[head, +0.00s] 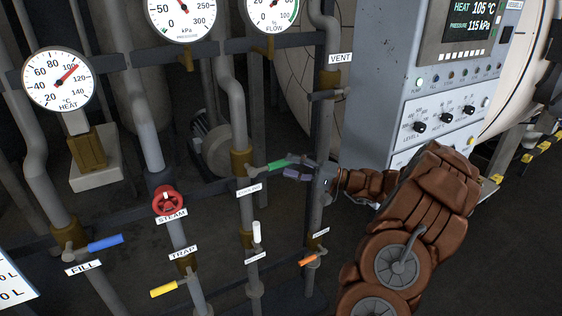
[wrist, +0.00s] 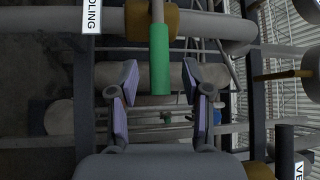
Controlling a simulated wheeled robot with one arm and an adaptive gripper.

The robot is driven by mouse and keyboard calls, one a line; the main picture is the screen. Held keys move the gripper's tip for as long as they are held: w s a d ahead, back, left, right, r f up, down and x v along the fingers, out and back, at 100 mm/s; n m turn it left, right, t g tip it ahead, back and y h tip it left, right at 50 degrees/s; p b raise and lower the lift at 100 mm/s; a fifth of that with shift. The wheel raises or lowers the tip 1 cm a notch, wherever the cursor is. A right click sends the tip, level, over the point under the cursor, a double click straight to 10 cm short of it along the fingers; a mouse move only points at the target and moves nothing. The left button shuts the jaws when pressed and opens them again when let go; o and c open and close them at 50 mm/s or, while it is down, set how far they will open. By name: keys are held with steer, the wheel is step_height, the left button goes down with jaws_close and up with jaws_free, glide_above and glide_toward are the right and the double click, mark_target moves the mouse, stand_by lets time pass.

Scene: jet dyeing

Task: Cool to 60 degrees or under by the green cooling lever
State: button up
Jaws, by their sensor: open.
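The green cooling lever (head: 278,163) sticks out to the right from its brass valve, above the cooling label (head: 249,188). My gripper (head: 293,170) is open at the lever's free end. In the wrist view the green lever (wrist: 159,62) reaches into the gap between the two spread fingers of my gripper (wrist: 157,80), with space on both sides; I see no grip on it. The heat dial (head: 60,80) has its red needle a little past 100 °C. The panel screen (head: 470,28) reads HEAT 105 °C and pressure 115 kPa.
Nearby are the blue fill lever (head: 105,243), red steam wheel (head: 167,201), yellow trap lever (head: 164,290), a white lever (head: 257,232) and an orange lever (head: 308,260). Vertical pipes stand close around my gripper. The grey control cabinet (head: 385,90) stands behind my arm.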

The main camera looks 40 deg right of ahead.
mark_target(286, 165)
steer(key=shift+p+x, duration=0.4)
steer(key=shift+x, duration=1.45)
steer(key=shift+c, duration=0.3)
jaws_close()
